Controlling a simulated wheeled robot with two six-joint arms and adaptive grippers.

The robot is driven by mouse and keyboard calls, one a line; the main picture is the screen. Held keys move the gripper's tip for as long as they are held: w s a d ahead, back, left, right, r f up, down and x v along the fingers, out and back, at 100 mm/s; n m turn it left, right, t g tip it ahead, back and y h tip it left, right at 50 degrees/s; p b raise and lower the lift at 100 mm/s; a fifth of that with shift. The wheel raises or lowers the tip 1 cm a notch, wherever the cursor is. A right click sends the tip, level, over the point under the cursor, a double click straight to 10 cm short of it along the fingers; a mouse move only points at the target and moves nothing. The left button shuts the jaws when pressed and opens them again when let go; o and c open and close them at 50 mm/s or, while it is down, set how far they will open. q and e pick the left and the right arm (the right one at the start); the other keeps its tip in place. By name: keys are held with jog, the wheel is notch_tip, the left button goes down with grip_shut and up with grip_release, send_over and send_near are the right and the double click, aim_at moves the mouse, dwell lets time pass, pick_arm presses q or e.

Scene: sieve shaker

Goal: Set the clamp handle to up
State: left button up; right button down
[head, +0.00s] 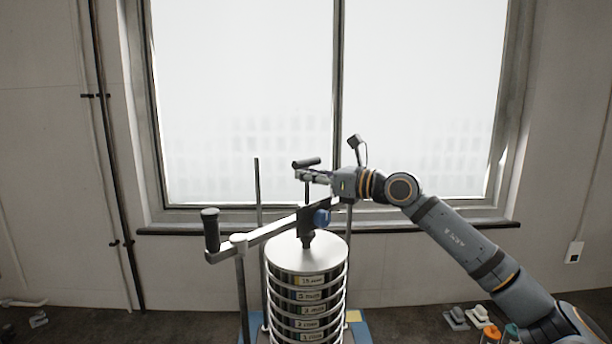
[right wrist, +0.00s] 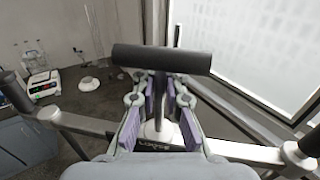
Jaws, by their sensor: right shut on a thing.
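The clamp handle is a black bar grip (head: 307,162) on a thin stem that stands roughly upright above the clamp's crossbar (head: 270,231). In the right wrist view the black grip (right wrist: 162,58) lies across the top of the picture. My right gripper (head: 312,177) is just under this grip. In the right wrist view its purple-padded fingers (right wrist: 159,103) are on either side of the grey stem, shut on it. A blue knob (head: 321,217) sits on the clamp block below the gripper. My left gripper is not in view.
The sieve stack (head: 306,256) stands under the crossbar, between upright rods (head: 258,195). A second black grip (head: 211,230) sticks up at the crossbar's left end. A window (head: 240,100) is behind. In the right wrist view a bench device (right wrist: 41,84) and bottles stand at the left.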

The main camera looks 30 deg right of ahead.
aim_at(311, 160)
notch_tip(311, 160, up, 4)
jog(key=p, duration=0.3)
jog(key=shift+f, duration=0.2)
jog(key=shift+w+d+f, duration=0.1)
jog(key=shift+w+f, duration=0.05)
jog(key=c, duration=1.8)
grip_release()
jog(key=o, duration=0.4)
jog(key=shift+s, duration=0.3)
jog(key=shift+c, duration=0.2)
jog(key=shift+w, duration=0.15)
jog(key=shift+f+b, duration=0.15)
jog(key=shift+b, duration=0.15)
